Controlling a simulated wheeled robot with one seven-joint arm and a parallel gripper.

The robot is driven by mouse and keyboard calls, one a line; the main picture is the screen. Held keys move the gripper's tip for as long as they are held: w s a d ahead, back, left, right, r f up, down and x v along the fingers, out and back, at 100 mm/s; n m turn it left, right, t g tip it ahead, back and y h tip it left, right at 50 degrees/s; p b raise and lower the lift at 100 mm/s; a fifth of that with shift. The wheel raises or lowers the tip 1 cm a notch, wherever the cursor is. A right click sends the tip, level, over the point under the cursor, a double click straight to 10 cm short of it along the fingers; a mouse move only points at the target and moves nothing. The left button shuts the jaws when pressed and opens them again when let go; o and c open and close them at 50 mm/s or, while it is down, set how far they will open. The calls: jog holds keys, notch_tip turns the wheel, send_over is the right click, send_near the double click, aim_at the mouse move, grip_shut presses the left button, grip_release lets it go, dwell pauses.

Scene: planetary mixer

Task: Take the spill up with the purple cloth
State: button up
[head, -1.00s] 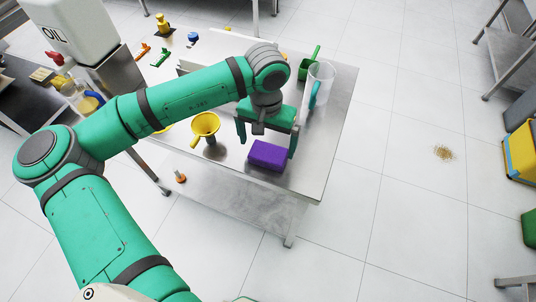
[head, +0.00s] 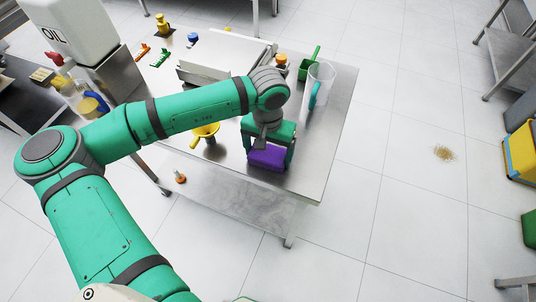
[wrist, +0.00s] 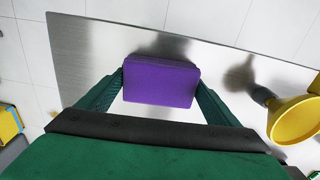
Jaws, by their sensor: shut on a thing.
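The purple cloth (head: 267,158) is a thick folded block on the steel table (head: 310,190), near its front right edge. My gripper (head: 267,150) is over it, with a green finger at each end of it. In the wrist view the cloth (wrist: 161,81) sits between the two fingertips (wrist: 161,88), which touch its sides. My gripper is shut on the cloth. I cannot tell whether the cloth is lifted off the table. The spill (head: 444,153) is a small patch of brown grains on the floor to the right of the table.
A yellow funnel (head: 205,133) stands left of my gripper. A clear jug (head: 320,82) with a teal handle and a green scoop (head: 309,66) are behind it. An orange-and-white item (head: 180,178) is on the lower shelf. Yellow and grey bins (head: 521,150) stand far right. The floor around the spill is clear.

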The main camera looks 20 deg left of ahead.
jog(key=shift+r, duration=0.1)
jog(key=shift+r, duration=0.55)
jog(key=a+r, duration=0.1)
jog(key=r, duration=0.1)
jog(key=w+a+r, duration=0.1)
jog(key=a+r, duration=0.1)
jog(key=r, duration=0.1)
jog(key=a+r, duration=0.2)
jog(key=r, duration=0.1)
jog(key=shift+w+a+r, duration=0.1)
jog(key=shift+w+a, duration=0.1)
jog(key=shift+w, duration=0.1)
jog(key=w+a+r, duration=0.2)
jog(key=a+r, duration=0.1)
jog(key=a, duration=0.5)
jog(key=shift+w+r, duration=0.15)
jog(key=shift+r, duration=0.15)
jog(key=o, duration=0.4)
jog(key=c, duration=0.3)
